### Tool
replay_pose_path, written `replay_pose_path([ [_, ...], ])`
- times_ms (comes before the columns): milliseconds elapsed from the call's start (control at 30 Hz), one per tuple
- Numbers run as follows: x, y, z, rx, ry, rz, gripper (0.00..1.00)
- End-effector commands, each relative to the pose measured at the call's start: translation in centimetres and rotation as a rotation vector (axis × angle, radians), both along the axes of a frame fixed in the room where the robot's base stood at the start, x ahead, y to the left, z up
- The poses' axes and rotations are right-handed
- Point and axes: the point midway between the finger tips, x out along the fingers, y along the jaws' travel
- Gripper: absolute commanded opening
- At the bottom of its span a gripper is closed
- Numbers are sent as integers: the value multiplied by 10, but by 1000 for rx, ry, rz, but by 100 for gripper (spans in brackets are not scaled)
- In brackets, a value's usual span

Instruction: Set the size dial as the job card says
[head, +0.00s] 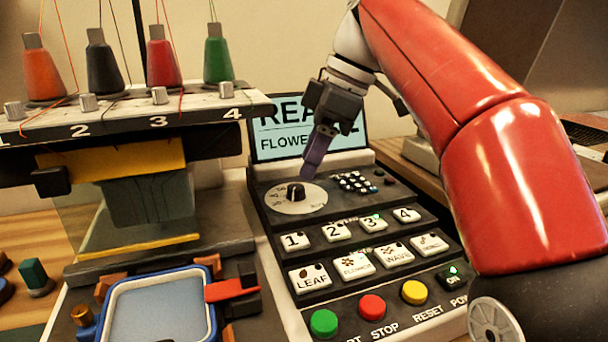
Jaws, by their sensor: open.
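The size dial (296,196) is a black knob on a round pale scale plate at the upper left of the control panel. The marks on its scale are too small to read. My gripper (313,165) hangs above and a little right of the dial, fingers pointing down. It is open and seems empty and apart from the knob. One finger largely hides the other. The panel's screen (268,140) reads "REA…" and "FLOWE…", partly covered by my gripper. I cannot make out a job card.
Below the dial are number keys (334,231), pattern keys (311,278) and green (324,322), red (372,306) and yellow (415,291) buttons. A sewing head (140,190) with thread cones (104,62) stands left, above a blue hoop (211,308) and red lever (232,289).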

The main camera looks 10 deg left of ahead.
Motion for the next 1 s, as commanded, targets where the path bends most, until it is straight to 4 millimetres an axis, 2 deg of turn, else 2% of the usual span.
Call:
replay_pose_path([
  [100,-2,7,-16,-1,2,1,48],
  [300,-3,15,-36,-1,1,0,48],
  [667,-3,16,-41,-1,-1,-1,48],
  [1000,-3,16,-41,0,-1,-2,5],
])
